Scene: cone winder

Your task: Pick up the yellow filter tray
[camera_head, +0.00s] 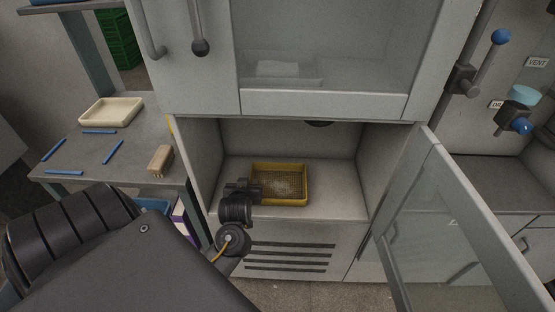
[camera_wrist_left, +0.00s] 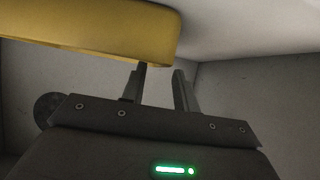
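The yellow filter tray (camera_head: 306,186) sits on the floor of the open lower compartment of the cabinet, with a mesh bottom. My left gripper (camera_head: 256,190) is at the tray's left side, in the compartment opening. In the left wrist view the tray's yellow wall (camera_wrist_left: 95,28) crosses the top left, just beyond the fingertips of my left gripper (camera_wrist_left: 162,72). The two fingers stand apart with a gap between them, and nothing shows held there. I cannot tell whether a fingertip touches the tray. My right gripper is not in view.
The compartment's glass door (camera_head: 440,225) hangs open at the right. Compartment walls stand on both sides of the tray. A side table (camera_head: 95,160) at the left holds a cream tray (camera_head: 111,111), a brush (camera_head: 160,160) and several blue sticks. Valve handles (camera_head: 489,62) are at the right.

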